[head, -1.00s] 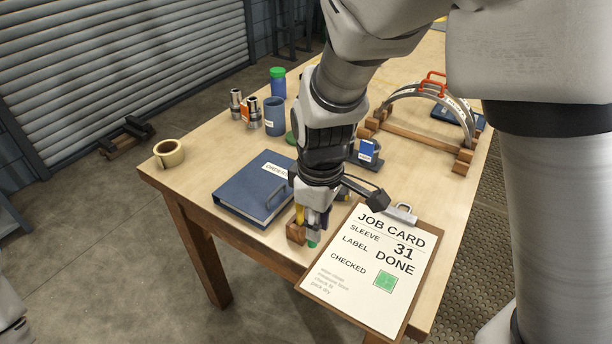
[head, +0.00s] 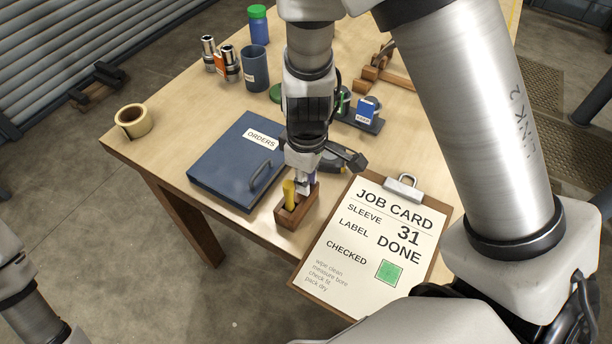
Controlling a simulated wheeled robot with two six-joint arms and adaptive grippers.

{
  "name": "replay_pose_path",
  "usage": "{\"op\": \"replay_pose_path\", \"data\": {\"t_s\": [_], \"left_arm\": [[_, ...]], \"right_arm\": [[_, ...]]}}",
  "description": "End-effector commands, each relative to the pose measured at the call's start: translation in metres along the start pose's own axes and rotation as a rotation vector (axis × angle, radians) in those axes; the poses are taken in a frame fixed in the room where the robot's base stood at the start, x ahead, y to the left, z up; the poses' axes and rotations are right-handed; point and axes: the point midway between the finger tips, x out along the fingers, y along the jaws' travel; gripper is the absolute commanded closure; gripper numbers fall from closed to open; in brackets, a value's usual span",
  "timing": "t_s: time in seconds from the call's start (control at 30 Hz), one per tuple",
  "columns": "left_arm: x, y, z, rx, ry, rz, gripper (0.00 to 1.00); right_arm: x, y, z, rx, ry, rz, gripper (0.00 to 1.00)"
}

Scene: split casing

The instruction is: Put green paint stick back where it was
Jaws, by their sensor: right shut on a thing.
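My right gripper (head: 304,186) points down over the small wooden block holder (head: 297,212) near the table's front edge. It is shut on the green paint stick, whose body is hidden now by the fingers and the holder. A yellow stick (head: 289,194) stands upright in the holder, just left of the fingers. A bluish piece shows at the fingers' right side; I cannot tell what it is. How deep the green stick sits in the holder cannot be seen. Part of my left arm shows at the lower left, with its gripper out of view.
A blue ORDERS binder (head: 215,160) lies left of the holder and the job card clipboard (head: 370,245) lies close on its right. A dark tool (head: 342,158) lies just behind. A tape roll (head: 134,121) and cup (head: 255,68) stand farther off.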

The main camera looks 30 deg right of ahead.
Motion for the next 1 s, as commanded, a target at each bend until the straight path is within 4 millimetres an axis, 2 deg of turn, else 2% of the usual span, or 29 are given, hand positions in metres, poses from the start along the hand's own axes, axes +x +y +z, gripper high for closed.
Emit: {"op": "replay_pose_path", "data": {"t_s": [0.2, 0.23, 0.3, 0.67, 0.77, 1.0], "left_arm": [[0.002, 0.0, 0.0, 0.0, 0.0, 0.0, 0.28], [0.003, 0.0, 0.0, 0.0, 0.0, 0.0, 0.28], [0.002, 0.0, 0.0, 0.0, 0.0, 0.0, 0.28], [-0.001, 0.0, 0.0, 0.0, 0.0, 0.0, 0.28], [-0.004, 0.0, 0.0, 0.0, 0.0, 0.0, 0.28], [-0.009, 0.0, 0.0, 0.0, 0.0, 0.0, 0.28]], "right_arm": [[0.002, 0.0, 0.0, 0.0, 0.0, -0.001, 1.0], [0.002, 0.0, 0.0, 0.0, 0.0, -0.001, 0.77], [0.001, 0.0, 0.0, 0.0, 0.0, -0.001, 0.55], [-0.004, 0.0, -0.001, -0.001, 0.002, 0.0, 0.55], [-0.02, 0.0, -0.001, -0.001, 0.005, 0.001, 0.55], [-0.08, 0.001, -0.002, -0.002, 0.008, 0.003, 0.55]]}}
